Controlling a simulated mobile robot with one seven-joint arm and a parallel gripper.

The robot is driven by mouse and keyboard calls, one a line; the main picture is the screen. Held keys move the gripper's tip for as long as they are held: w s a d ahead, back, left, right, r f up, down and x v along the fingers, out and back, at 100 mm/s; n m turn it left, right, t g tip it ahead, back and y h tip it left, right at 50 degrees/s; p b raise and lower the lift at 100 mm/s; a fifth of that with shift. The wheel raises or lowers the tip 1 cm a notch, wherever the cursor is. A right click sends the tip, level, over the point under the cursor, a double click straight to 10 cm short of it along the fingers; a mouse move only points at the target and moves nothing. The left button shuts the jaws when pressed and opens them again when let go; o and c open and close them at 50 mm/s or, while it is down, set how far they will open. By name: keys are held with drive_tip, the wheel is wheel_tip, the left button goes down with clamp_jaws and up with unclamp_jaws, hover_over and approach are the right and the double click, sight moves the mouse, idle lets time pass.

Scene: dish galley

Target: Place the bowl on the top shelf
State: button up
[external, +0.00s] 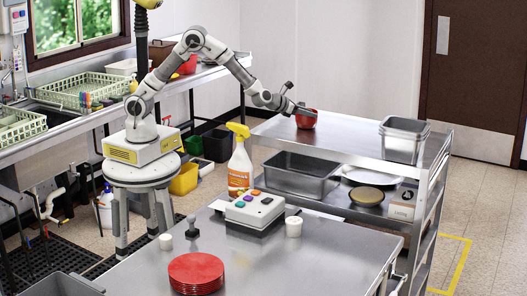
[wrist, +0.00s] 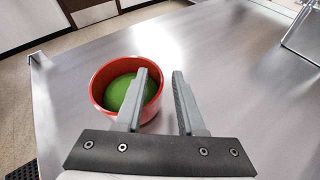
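The red bowl (external: 306,121) stands upright on the top shelf (external: 350,133) of the metal rack at the right, near its far left end. In the wrist view the bowl (wrist: 98,92) shows a green inside. My gripper (external: 299,108) is at the bowl in the external view. In the wrist view my gripper (wrist: 162,72) is open, with a clear gap between its fingers. The left finger overlaps the bowl's right part, and the right finger is beyond its right rim. I cannot tell whether either finger touches the bowl.
Stacked grey tubs (external: 404,141) stand at the shelf's right end; its middle is clear. Lower down are a grey bin (external: 300,176) and a tan-topped dark bowl (external: 367,197). A spray bottle (external: 240,165), button box (external: 254,211) and red plates (external: 196,270) are nearer the camera.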

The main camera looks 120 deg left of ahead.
drive_tip(key=shift+d, duration=0.1)
drive_tip(key=b+v, duration=0.1)
drive_tip(key=v, duration=1.1)
drive_tip(key=s+d+r+n+g+h, duration=0.1)
drive_tip(key=s+d+r+n+g, duration=0.2)
drive_tip(key=s+n, duration=0.4)
drive_tip(key=s+d+r+n+h, duration=0.1)
drive_tip(key=s+d+r+n, duration=0.35)
drive_tip(key=s+n, duration=0.3)
drive_tip(key=s+d+n+h, duration=0.3)
drive_tip(key=s+d+n, duration=0.1)
drive_tip(key=d, duration=0.3)
drive_tip(key=s+d+f+n+h, duration=0.1)
drive_tip(key=s+d+n+h, duration=0.2)
drive_tip(key=d, duration=0.4)
drive_tip(key=s+d+f+n+t+h, duration=0.1)
drive_tip(key=s+d+n+h, duration=0.2)
drive_tip(key=d, duration=0.4)
drive_tip(key=s+n, duration=0.1)
drive_tip(key=s, duration=0.1)
drive_tip(key=shift+s+d+n, duration=0.2)
drive_tip(key=shift+s+n, duration=0.1)
drive_tip(key=shift+n, duration=0.05)
